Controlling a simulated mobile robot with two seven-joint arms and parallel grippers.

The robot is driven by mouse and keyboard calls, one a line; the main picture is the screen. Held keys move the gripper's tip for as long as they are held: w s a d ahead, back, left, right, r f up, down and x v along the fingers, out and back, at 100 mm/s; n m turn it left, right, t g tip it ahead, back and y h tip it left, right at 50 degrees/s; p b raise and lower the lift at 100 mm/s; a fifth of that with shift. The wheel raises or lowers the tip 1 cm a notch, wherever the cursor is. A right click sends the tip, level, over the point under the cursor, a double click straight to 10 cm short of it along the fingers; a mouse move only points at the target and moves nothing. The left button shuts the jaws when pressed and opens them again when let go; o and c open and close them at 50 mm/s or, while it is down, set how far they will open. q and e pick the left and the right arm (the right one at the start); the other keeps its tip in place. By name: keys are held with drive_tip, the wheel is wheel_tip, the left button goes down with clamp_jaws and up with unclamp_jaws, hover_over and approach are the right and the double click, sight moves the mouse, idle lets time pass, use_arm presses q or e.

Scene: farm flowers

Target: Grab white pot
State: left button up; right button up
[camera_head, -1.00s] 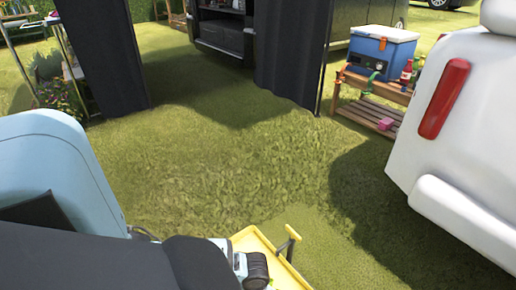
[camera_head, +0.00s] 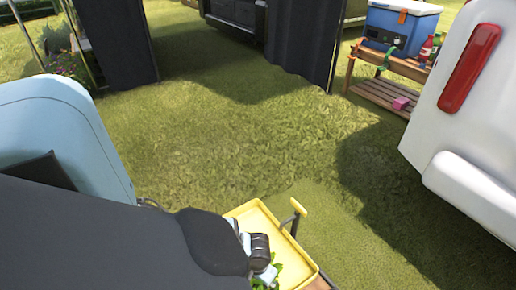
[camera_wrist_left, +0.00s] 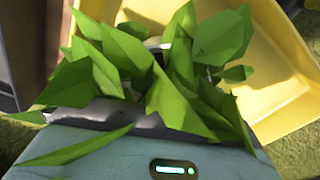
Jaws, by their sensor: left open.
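A plant with broad green leaves (camera_wrist_left: 165,70) fills the middle of the left wrist view. Its leaves also show at the bottom of the head view (camera_head: 268,280). A small pale patch shows behind the leaves in the left wrist view; I cannot tell whether it is the white pot. My left gripper (camera_head: 264,268) is open at the leaves, beside the yellow tray (camera_head: 250,215). Its pale body fills the bottom of the left wrist view, and the leaves hide its fingertips. My right gripper is not in view.
The yellow tray has a handle (camera_head: 299,207) on its far right corner. A white vehicle (camera_head: 450,135) stands at the right. A wooden stand (camera_head: 390,95) with a blue cooler (camera_head: 400,28) is behind it. Dark curtains (camera_head: 110,40) hang at the back. The grass in the middle is clear.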

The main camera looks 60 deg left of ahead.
use_arm(q)
drive_tip(key=shift+c, duration=0.6)
drive_tip(key=c, duration=1)
drive_tip(key=shift+c, duration=0.3)
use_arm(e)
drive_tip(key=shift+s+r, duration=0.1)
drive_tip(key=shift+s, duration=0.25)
use_arm(q)
drive_tip(key=shift+r, duration=0.1)
wheel_tip(320, 180, up, 10)
drive_tip(key=p, duration=0.6)
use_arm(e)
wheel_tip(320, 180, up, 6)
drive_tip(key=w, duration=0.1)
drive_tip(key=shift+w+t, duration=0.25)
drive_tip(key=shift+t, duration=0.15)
